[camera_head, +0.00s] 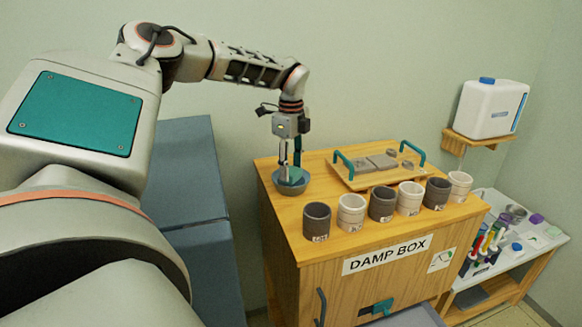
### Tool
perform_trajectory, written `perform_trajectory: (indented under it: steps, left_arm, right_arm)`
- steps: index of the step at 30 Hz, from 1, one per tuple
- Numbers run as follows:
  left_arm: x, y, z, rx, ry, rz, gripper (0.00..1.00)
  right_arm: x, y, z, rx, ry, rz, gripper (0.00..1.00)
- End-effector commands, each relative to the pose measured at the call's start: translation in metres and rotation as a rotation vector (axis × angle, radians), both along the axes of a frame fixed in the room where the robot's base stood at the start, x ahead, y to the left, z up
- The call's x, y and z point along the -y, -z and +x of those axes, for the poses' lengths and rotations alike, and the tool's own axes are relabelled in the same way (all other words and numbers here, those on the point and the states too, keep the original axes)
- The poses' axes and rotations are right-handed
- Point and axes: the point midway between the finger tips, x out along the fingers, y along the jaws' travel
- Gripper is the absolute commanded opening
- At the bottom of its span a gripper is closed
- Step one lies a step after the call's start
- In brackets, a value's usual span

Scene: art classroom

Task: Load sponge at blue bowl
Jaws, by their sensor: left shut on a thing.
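The blue bowl (290,189), a small grey-blue one, stands on the left part of the wooden cabinet top (333,232). My left gripper (290,171) points straight down from above, with its fingertips inside the bowl's rim. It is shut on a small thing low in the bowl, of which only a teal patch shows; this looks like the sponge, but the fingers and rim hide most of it. I cannot tell whether it touches the liquid or the bowl floor. My right gripper is not in view.
Several grey and white cups (351,212) line the cabinet's front edge, right of the bowl. A wooden tray (356,183) with teal handles lies behind them. A white jug (490,108) sits on a wall shelf.

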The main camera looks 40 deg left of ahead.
Motion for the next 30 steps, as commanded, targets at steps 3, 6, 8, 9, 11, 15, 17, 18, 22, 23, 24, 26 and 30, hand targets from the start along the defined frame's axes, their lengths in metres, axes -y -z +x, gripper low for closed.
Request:
perform_trajectory:
  steps: [3, 6, 8, 9, 11, 15, 17, 18, 22, 23, 24, 26, 30]
  left_arm:
    - [0.0000, 0.0014, 0.0001, 0.001, 0.000, 0.000, 0.24]
    - [-0.0001, 0.0024, 0.0001, 0.001, 0.000, 0.000, 0.24]
    - [-0.0001, 0.0030, 0.0001, 0.001, 0.000, 0.000, 0.24]
    - [-0.0001, 0.0033, 0.0001, 0.001, 0.000, 0.000, 0.24]
    - [-0.0001, 0.0039, 0.0001, 0.001, 0.000, 0.000, 0.24]
    - [-0.0001, 0.0053, 0.0001, 0.001, 0.000, 0.000, 0.24]
    - [-0.0002, 0.0059, 0.0001, 0.001, 0.000, 0.001, 0.24]
    - [-0.0002, 0.0063, 0.0001, 0.001, 0.000, 0.000, 0.24]
    - [-0.0001, 0.0076, 0.0001, 0.001, 0.000, 0.000, 0.24]
    - [-0.0002, 0.0079, 0.0001, 0.001, 0.000, 0.000, 0.24]
    - [-0.0001, 0.0080, 0.0001, 0.001, 0.000, 0.000, 0.24]
    - [-0.0001, 0.0076, 0.0001, 0.001, 0.000, 0.000, 0.24]
    - [-0.0001, 0.0077, 0.0000, 0.000, 0.000, 0.000, 0.24]
  right_arm:
    - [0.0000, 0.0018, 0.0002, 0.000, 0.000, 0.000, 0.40]
    - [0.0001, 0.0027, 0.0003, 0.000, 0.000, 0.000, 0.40]
    - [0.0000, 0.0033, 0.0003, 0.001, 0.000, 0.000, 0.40]
    - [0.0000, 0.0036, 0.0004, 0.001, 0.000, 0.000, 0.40]
    - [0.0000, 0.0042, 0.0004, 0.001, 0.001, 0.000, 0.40]
    - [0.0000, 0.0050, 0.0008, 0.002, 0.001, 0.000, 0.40]
    - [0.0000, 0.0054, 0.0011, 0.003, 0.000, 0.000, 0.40]
    - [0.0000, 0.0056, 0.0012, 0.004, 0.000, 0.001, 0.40]
    - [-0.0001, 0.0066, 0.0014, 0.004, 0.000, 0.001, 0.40]
    - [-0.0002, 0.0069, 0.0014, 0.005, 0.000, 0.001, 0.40]
    - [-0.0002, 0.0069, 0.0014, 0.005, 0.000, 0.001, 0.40]
    - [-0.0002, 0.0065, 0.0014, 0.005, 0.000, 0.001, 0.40]
    - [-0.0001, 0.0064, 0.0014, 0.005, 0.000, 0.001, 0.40]
